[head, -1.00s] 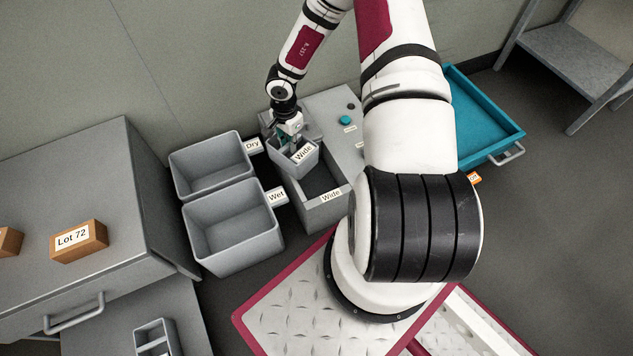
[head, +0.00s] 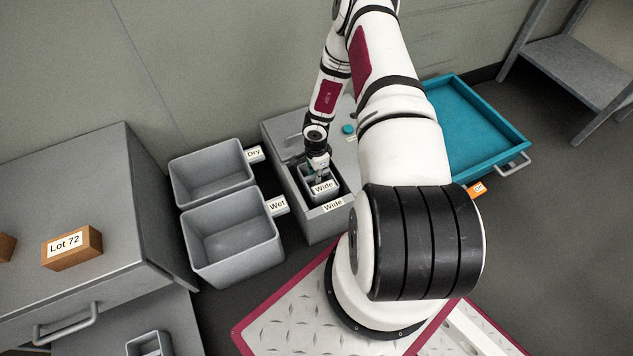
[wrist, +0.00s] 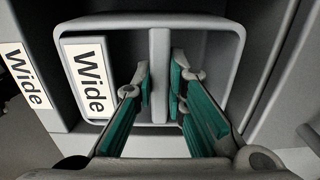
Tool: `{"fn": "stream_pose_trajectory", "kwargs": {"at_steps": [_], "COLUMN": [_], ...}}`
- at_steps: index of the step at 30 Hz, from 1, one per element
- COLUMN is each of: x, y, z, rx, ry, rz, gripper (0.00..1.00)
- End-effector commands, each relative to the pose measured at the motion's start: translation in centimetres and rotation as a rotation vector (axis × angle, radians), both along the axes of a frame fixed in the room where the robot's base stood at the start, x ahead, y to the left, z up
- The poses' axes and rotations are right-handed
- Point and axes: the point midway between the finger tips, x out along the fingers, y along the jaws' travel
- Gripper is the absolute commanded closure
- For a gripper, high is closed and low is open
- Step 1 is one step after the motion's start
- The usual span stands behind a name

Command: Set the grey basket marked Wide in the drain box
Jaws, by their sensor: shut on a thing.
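The grey basket marked Wide (head: 322,187) is upright inside the opening of the grey drain box (head: 314,222), whose front also bears a Wide label. In the wrist view the basket (wrist: 236,60) shows its rim, its white label and a bar across its middle. My gripper (wrist: 160,88) is shut on that bar, one teal-padded finger on each side. In the head view my gripper (head: 318,169) is over the basket and hides part of it. I cannot tell whether the basket touches the box floor.
Two open grey bins, marked Dry (head: 185,180) and Wet (head: 215,265), stand left of the drain box. A teal tray (head: 500,135) lies to the right, behind my arm. A Lot 72 block (head: 85,258) sits on the grey cabinet at left.

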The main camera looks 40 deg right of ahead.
Motion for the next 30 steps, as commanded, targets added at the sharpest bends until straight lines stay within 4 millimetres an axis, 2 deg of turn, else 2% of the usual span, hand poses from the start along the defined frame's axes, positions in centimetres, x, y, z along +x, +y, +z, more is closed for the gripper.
{"fn": "stream_pose_trajectory", "kwargs": {"at_steps": [1,5,17,18,20,30], "x": [-0.1,0.0,0.0,0.0,0.0,0.0], "y": [0.0,0.0,0.0,0.0,0.0,0.0], "z": [-1.3,-3.0,-3.3,-3.3,-3.3,-3.0], "rx": [0.0,0.0,0.0,0.0,0.0,0.0], "ry": [0.002,0.001,0.001,0.001,0.001,0.001], "rz": [0.001,0.001,0.0,0.0,0.0,0.001], "gripper": [1.0,1.0,1.0,0.81,0.67,0.67]}}
